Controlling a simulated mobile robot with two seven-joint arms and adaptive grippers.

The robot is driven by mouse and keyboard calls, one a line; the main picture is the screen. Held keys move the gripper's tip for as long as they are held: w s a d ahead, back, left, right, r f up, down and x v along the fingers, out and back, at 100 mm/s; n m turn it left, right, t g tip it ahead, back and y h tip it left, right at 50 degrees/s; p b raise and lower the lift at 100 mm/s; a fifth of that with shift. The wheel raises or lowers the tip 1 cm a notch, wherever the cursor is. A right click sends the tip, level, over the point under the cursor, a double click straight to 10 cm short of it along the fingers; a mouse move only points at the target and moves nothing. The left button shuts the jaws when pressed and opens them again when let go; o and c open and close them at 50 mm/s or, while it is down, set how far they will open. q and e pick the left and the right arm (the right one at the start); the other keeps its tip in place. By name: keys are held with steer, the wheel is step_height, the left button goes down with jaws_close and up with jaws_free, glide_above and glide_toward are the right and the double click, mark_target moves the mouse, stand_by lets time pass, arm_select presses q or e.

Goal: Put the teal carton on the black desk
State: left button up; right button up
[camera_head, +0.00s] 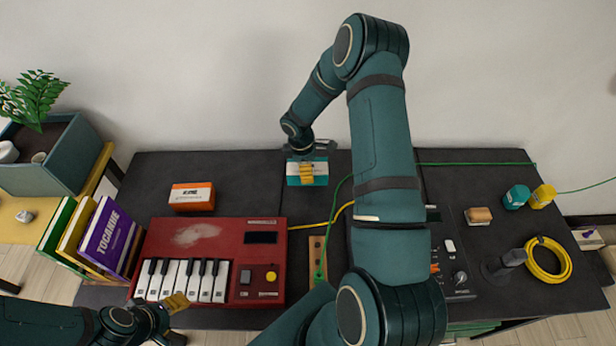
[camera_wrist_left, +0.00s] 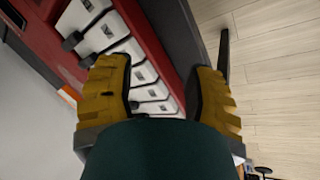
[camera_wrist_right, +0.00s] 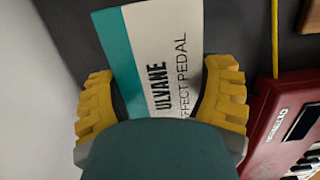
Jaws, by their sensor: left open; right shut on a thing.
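The teal carton (camera_head: 320,171), teal and white, is at the back of the black desk (camera_head: 245,183), left of my upright right arm. My right gripper (camera_head: 307,172) is shut on it. In the right wrist view the carton (camera_wrist_right: 160,50) lies between the yellow fingers and its label reads "ULVANE EFFECT PEDAL". I cannot tell whether its underside touches the desk. My left gripper (camera_head: 177,302) is open and empty at the front left, by the front edge of the red keyboard. In the left wrist view its fingers (camera_wrist_left: 160,90) are apart above the keys and desk edge.
The red keyboard (camera_head: 210,232) fills the front left, with an orange box (camera_head: 192,197) behind it. Books (camera_head: 108,235) stand at the left. A yellow cable coil (camera_head: 548,259), a teal bottle (camera_head: 516,197) and a yellow bottle (camera_head: 542,196) are at the right. Cables cross the middle.

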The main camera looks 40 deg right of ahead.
arm_select(q)
steer(key=shift+f, duration=0.15)
arm_select(e)
steer(key=shift+f, duration=2.05)
arm_select(q)
steer(key=shift+f+b, duration=0.2)
steer(key=shift+b, duration=0.15)
arm_select(e)
steer(key=shift+f, duration=0.15)
steer(key=o, duration=1.2)
arm_select(q)
steer(key=shift+s, duration=0.1)
arm_select(e)
steer(key=shift+o, duration=0.2)
arm_select(q)
steer(key=shift+r, duration=0.1)
steer(key=shift+r, duration=0.15)
arm_select(e)
steer(key=shift+r, duration=0.25)
arm_select(q)
steer(key=shift+r+p, duration=0.5)
steer(key=shift+p, duration=0.2)
arm_select(e)
steer(key=r, duration=0.4)
steer(key=a+r, duration=0.1)
steer(key=r, duration=0.2)
steer(key=w+r, duration=0.1)
steer(key=r, duration=0.3)
steer(key=shift+a+r, duration=0.2)
steer(key=shift+r, duration=0.15)
